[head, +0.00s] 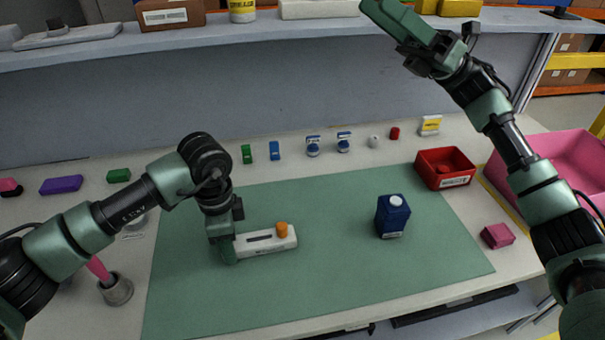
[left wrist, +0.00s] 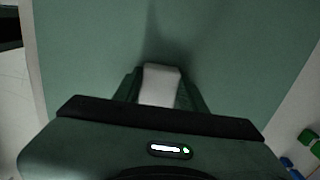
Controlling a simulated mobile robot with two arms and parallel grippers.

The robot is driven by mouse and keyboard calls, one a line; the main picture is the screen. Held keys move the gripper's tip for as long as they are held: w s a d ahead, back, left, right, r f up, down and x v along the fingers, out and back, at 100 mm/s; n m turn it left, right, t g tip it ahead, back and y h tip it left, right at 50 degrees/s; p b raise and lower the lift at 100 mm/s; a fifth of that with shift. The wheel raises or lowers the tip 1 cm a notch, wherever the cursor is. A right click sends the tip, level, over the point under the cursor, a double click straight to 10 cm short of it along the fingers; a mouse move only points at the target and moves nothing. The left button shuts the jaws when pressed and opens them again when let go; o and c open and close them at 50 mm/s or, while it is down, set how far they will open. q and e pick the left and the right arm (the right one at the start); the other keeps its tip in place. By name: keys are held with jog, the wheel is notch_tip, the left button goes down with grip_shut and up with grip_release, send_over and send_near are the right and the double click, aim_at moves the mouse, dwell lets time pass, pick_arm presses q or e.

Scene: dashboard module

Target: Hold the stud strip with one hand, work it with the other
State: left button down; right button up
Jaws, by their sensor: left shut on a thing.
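The stud strip (head: 262,242) appears to be the white bar with a dark slot and an orange knob (head: 282,229) near its right end. It lies on the green mat (head: 325,285), left of the middle. My left gripper (head: 229,252) is shut on the strip's left end. In the left wrist view the white end of the strip (left wrist: 159,86) sits between the fingers, which hide its sides. My right gripper (head: 400,20) is raised at the top, far from the strip, with nothing visible in it. Its finger gap cannot be made out.
A blue carton (head: 392,217) stands on the mat's right half. A red bin (head: 461,164), a pink block (head: 497,235) and a pink bin (head: 573,160) are at the right. Several small items line the back. A metal cup (head: 117,291) stands at left. The mat's front is clear.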

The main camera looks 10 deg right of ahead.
jog(key=s+a+f+n+g+h, duration=0.25)
jog(key=a+f+g+h, duration=0.2)
jog(key=a, duration=0.45)
jog(key=n+h, duration=0.5)
jog(key=h, duration=0.5)
send_over(282, 225)
jog(key=d, duration=0.1)
notch_tip(282, 225, down, 17)
jog(key=f+h, duration=0.2)
jog(key=f, duration=0.3)
jog(key=f+h, duration=0.2)
jog(key=f, duration=0.4)
jog(key=f+t+h, duration=0.1)
jog(key=f+h, duration=0.1)
jog(key=f, duration=0.4)
jog(key=shift+a, duration=0.35)
